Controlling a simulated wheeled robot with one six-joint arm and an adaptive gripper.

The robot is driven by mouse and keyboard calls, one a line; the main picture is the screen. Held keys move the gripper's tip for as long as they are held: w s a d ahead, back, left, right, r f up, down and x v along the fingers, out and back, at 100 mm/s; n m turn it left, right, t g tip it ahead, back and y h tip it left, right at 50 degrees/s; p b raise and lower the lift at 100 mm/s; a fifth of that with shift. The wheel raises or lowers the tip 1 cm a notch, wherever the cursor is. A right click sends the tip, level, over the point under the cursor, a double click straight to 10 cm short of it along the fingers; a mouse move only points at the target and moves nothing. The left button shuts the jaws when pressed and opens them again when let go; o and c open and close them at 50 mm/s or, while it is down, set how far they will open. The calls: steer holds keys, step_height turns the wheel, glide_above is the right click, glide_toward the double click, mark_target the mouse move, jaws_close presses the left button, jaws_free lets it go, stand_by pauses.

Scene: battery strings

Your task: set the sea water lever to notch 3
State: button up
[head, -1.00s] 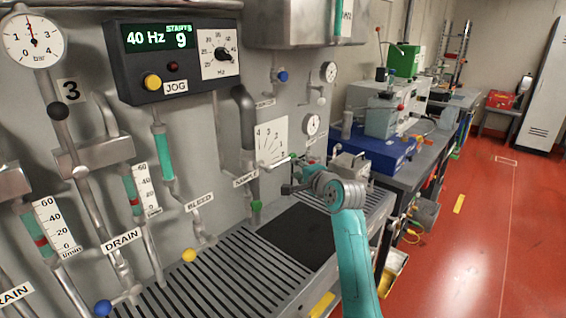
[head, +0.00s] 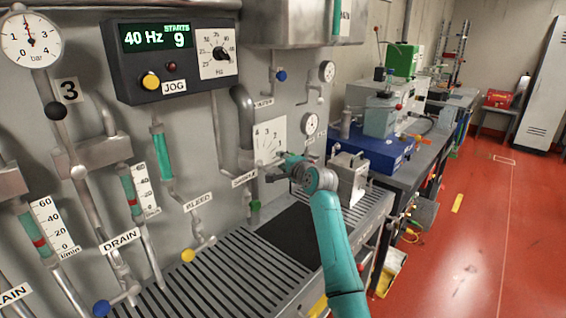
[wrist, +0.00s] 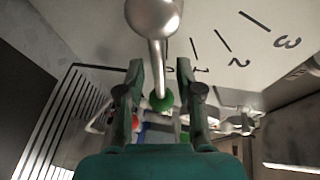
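The sea water lever has a silver ball hub (wrist: 153,14), a thin metal rod and a green knob (wrist: 162,101) in the wrist view. The rod lies short of mark 1, near a partly hidden lowest mark. The scale plate (wrist: 215,20) shows marks 1, 2 and 3; in the head view the plate (head: 268,133) is on the wall. My gripper (wrist: 160,72) is open, with a finger on each side of the rod and knob and gaps visible. In the head view my gripper (head: 272,172) is in front of the plate's lower edge and hides most of the lever.
A slotted drain grate (head: 200,280) and a dark mat (head: 290,237) lie below. A grey metal box with a handle (head: 349,178) stands close right of my gripper. The SAMPLE valve's green knob (head: 255,206) is below left. Red floor (head: 480,240) is open at right.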

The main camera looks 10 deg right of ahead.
steer(key=shift+c, duration=0.3)
jaws_close()
steer(key=r+n, duration=0.1)
steer(key=r+n+t, duration=0.1)
steer(key=n, duration=0.1)
steer(key=shift+s+a+r+t, duration=0.15)
steer(key=shift+a+r+t, duration=0.05)
steer(key=shift+t, duration=0.1)
steer(key=n, duration=0.1)
steer(key=r+n+t, duration=0.1)
steer(key=a+r+n, duration=0.1)
steer(key=shift+s+n, duration=0.35)
steer(key=shift+n, duration=0.05)
steer(key=n, duration=0.1)
steer(key=a+r+n+t+y, duration=0.1)
steer(key=n, duration=0.1)
steer(key=shift+s+r, duration=0.15)
steer(key=shift+s, duration=0.2)
steer(key=shift+s+a+r+n+t+y, duration=0.2)
steer(key=shift+s+a+n+t+y, duration=0.15)
steer(key=shift+n, duration=0.5)
steer(key=shift+s+a+r+n+t+y, duration=0.1)
steer(key=shift+a+r+n+t+y, duration=0.1)
steer(key=shift+n+y, duration=0.45)
steer(key=shift+n, duration=0.3)
